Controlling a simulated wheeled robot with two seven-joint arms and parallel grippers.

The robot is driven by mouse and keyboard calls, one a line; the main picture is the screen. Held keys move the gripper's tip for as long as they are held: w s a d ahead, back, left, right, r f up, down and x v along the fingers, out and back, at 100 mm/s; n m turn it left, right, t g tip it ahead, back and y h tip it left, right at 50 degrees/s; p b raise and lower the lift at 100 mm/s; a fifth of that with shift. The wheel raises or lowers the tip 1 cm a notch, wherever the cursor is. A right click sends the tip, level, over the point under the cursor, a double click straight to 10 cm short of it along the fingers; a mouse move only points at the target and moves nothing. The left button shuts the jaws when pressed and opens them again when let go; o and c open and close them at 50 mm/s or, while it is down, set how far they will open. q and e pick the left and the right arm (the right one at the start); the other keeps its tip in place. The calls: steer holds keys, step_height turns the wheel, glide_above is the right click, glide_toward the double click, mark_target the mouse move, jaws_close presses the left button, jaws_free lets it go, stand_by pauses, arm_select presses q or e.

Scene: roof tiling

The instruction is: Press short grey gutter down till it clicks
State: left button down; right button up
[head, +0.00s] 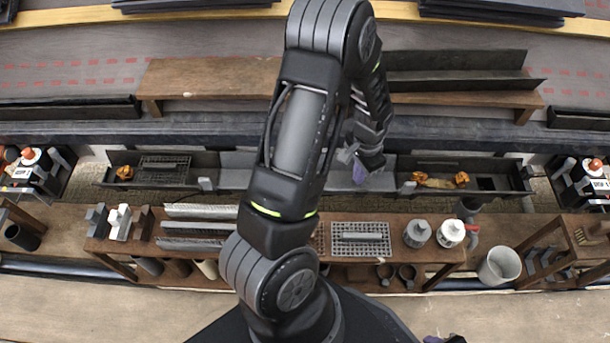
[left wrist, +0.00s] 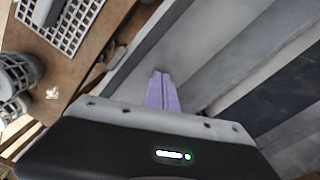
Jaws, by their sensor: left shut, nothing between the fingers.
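The short grey gutter (head: 236,178) lies in the gutter line between two darker gutter lengths, the left one (head: 205,160) and the right one (head: 505,168). My left arm hides much of its middle. My left gripper (head: 359,176) is over the right part of the grey gutter, its purple fingers pointing down. In the left wrist view the shut, empty fingers (left wrist: 161,88) reach to the grey channel (left wrist: 205,55). I cannot tell whether they touch it. A purple and black part at the bottom edge seems to be my right gripper (head: 436,339), mostly cut off.
A bench (head: 398,226) in front holds grey strips (head: 200,227), a grate (head: 361,239) and two round grey-white fittings (head: 450,233). A white bucket (head: 500,266) stands at right.

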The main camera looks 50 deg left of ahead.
arm_select(q)
steer(key=shift+r+p, duration=0.45)
steer(key=shift+r, duration=0.05)
step_height(320, 180, up, 8)
steer(key=p, duration=0.6)
steer(key=shift+s, duration=0.1)
stand_by(0.5)
